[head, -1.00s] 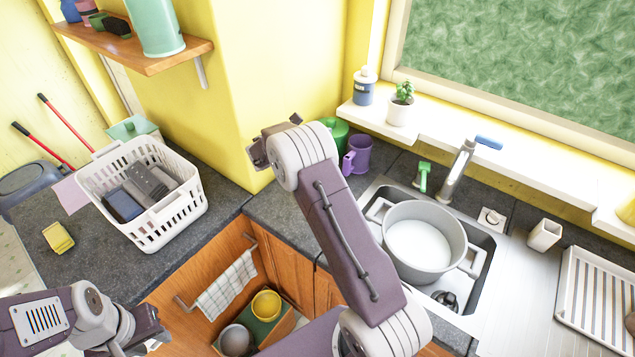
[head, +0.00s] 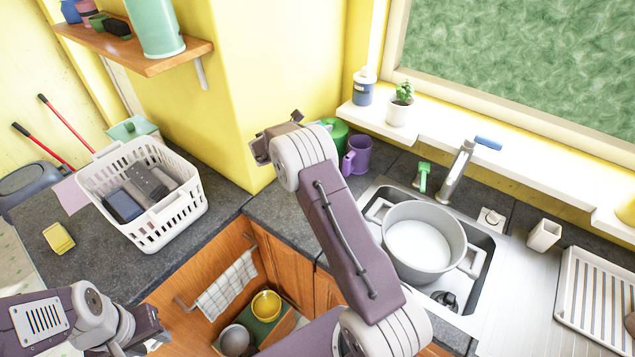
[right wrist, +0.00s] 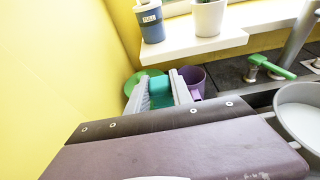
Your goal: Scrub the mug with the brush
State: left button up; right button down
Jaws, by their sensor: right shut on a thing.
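The purple mug (head: 360,153) stands on the dark counter in the corner beside the sink; it is partly visible in the right wrist view (right wrist: 194,80). My right gripper (right wrist: 160,88) is shut on a teal block-like thing (right wrist: 161,97) between its grey fingers; I cannot tell whether it is part of a brush. In the head view my right wrist hides this gripper.
A grey pot (head: 391,246) with whitish contents sits in the sink (head: 375,199). A green round container (head: 337,130) stands behind the mug. A white basket (head: 150,222) and a yellow sponge-like block (head: 58,238) are on the left counter. The yellow wall (head: 230,110) is close to my right wrist.

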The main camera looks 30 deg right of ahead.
jog(key=shift+w+a+f, duration=0.1)
jog(key=shift+w+a, duration=0.2)
jog(key=shift+s+d, duration=0.3)
jog(key=shift+w+d+r, duration=0.2)
jog(key=shift+w+d, duration=0.05)
jog(key=shift+w, duration=0.3)
jog(key=shift+w+d+f, duration=0.15)
jog(key=shift+w, duration=0.35)
jog(key=shift+s+a, duration=0.15)
jog(key=shift+a, duration=0.45)
jog(key=shift+s+a, duration=0.15)
jog(key=shift+a, duration=0.45)
jog(key=shift+f, duration=0.1)
